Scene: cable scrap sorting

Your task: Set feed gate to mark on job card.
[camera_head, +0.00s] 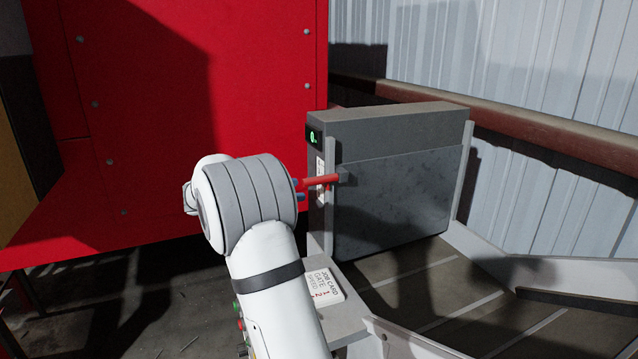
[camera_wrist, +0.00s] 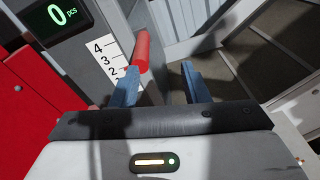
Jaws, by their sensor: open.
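The feed gate (camera_head: 400,200) is a dark grey plate standing between two upright guides on the chute. Its red handle (camera_head: 320,181) sticks out to the left, in front of my gripper (camera_head: 299,188). In the wrist view the red handle (camera_wrist: 142,50) is by the tip of the left blue finger, and my gripper (camera_wrist: 158,68) is open. I cannot tell whether they touch. The handle's lower end appears near the 2. The job card (camera_head: 320,285) appears to read gate 1, speed 2.
A small display (camera_head: 313,136) on the gate housing reads 0; the wrist view shows it (camera_wrist: 58,14) as 0 pcs. A large red cabinet (camera_head: 180,100) stands at the left. The chute (camera_head: 430,290) lies at the lower right, below a corrugated wall (camera_head: 540,70).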

